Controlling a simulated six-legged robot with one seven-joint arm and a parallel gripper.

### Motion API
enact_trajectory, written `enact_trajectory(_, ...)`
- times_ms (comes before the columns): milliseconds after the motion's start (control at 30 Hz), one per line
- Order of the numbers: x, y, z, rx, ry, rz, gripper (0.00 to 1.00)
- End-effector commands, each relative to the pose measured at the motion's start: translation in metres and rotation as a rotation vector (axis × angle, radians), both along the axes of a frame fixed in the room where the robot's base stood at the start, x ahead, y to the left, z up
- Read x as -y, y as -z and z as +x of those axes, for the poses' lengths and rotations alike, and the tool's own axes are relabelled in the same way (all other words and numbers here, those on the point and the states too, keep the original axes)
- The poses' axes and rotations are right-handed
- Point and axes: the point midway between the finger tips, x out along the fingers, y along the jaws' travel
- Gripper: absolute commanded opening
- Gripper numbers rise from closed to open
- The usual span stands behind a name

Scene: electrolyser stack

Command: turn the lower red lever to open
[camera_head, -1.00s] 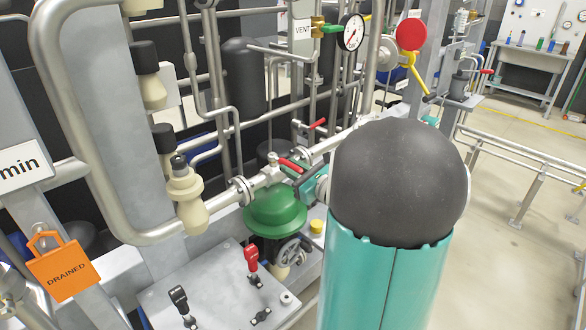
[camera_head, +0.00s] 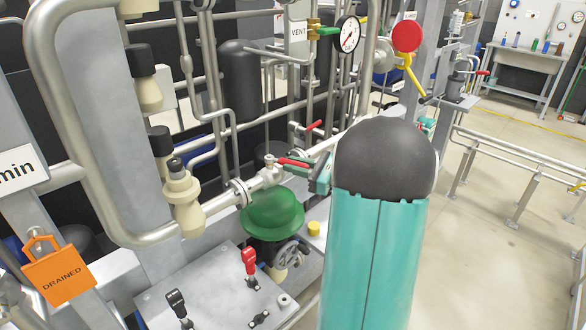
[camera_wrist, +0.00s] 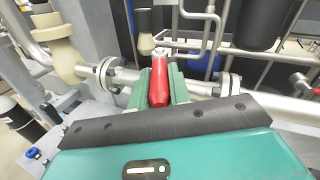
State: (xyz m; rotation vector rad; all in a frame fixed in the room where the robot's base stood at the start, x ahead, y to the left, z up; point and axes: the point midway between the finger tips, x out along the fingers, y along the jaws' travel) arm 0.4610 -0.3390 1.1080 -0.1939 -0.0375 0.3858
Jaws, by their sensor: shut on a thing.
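The lower red lever (camera_head: 293,162) sits on a ball valve in the grey pipe, just above the green dome. In the wrist view the red lever (camera_wrist: 159,84) points from the valve back toward my gripper (camera_wrist: 160,74). My gripper's green jaws stand on both sides of the lever and are shut on it. In the head view my gripper (camera_head: 312,168) is at the lever's free end, partly hidden by my arm. A second red lever (camera_head: 314,126) is higher and farther back, apart from my gripper.
The green dome (camera_head: 272,212) is right below the lever. A panel with a red-handled switch (camera_head: 249,262) and a black-handled one (camera_head: 176,300) is at the front. A cream fitting (camera_head: 183,195) stands left of the valve. Open floor (camera_head: 480,215) lies to the right.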

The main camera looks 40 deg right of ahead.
Motion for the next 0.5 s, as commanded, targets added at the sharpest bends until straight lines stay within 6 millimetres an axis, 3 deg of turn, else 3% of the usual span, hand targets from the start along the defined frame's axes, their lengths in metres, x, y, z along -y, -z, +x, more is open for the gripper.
enact_trajectory(500, 0.0134, 0.0009, 0.0063, -0.001, -0.279, 0.001, 0.0)
